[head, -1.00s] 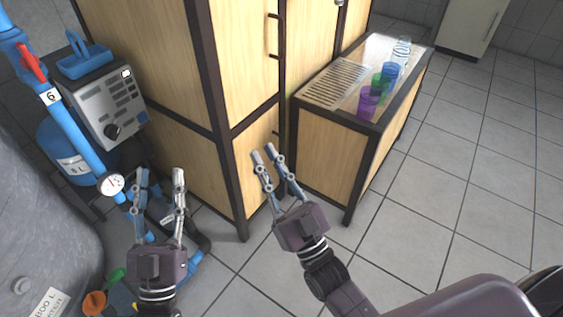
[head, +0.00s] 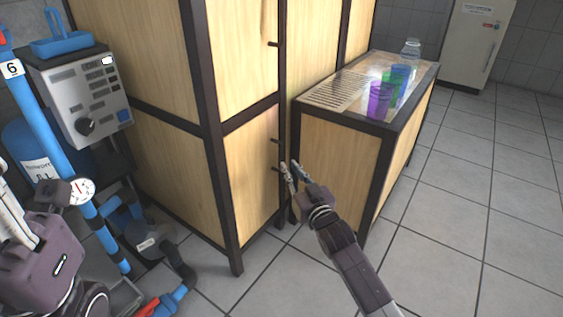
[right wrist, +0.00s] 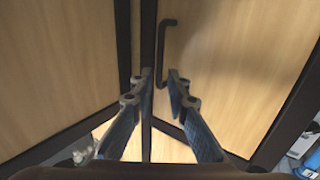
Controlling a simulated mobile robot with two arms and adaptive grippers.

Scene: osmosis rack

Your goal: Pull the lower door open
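The lower door (head: 256,185) is a light wood panel in a dark frame at the bottom of the tall cabinet, and it looks shut. Its dark bar handle (head: 276,154) is on the door's right side. The handle (right wrist: 164,50) also shows in the right wrist view, with its lower end in line with the gap between my fingertips. My right gripper (head: 291,165) is open and empty, close to the handle's lower end; contact cannot be told. It also shows open in the right wrist view (right wrist: 160,74). My left gripper (head: 14,205) is partly cut off at the left edge.
A low wooden counter (head: 335,160) with several coloured cups stands just right of the door and my right gripper. A grey control box (head: 85,95), blue pipes and a gauge (head: 82,191) crowd the left. Tiled floor (head: 450,220) is clear at right.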

